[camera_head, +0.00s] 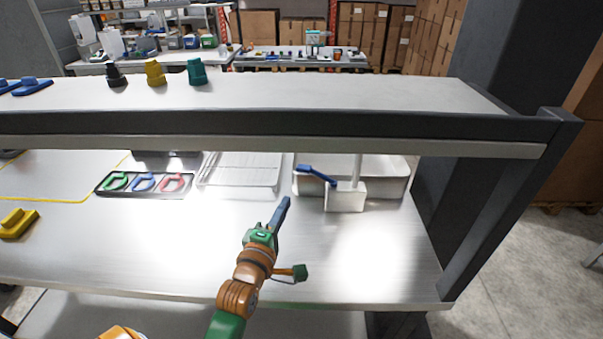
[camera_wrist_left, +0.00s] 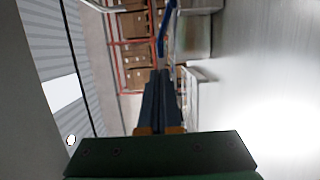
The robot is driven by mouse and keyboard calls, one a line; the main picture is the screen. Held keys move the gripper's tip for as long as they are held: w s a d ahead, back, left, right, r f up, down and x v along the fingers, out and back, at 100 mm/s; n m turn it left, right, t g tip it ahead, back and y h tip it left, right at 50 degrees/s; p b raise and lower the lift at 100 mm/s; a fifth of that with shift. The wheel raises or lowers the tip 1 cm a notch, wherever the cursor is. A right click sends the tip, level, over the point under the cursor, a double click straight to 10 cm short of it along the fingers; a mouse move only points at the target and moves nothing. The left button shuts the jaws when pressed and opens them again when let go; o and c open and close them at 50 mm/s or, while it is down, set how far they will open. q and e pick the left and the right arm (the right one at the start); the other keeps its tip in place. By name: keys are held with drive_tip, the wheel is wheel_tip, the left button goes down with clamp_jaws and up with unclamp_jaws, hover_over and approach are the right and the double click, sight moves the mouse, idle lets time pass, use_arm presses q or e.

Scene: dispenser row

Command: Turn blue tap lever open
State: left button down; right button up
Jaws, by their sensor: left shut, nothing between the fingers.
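The blue tap lever (camera_head: 316,175) is a short bar on the left of the white tap block (camera_head: 346,198), slanting up and left from it. A pale upright post rises from the block in front of a grey basin (camera_head: 392,186). My left gripper (camera_head: 285,203) is shut and empty over the table, left of the block and nearer to me than the lever, apart from both. In the left wrist view the blue lever (camera_wrist_left: 165,30) shows beyond the shut fingertips (camera_wrist_left: 159,76). My right gripper is out of view.
A shelf edge (camera_head: 300,145) crosses above the work area. Left of the tap are a clear tray (camera_head: 240,183) and a dark tray (camera_head: 101,190) with green, blue and red rings. A yellow piece (camera_head: 17,222) lies far left. The table front is clear.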

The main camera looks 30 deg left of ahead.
sight(303, 172)
use_arm(q)
drive_tip(key=p+x, duration=0.1)
drive_tip(key=x, duration=0.9)
drive_tip(key=shift+w+a, duration=0.1)
drive_tip(key=shift+w, duration=0.2)
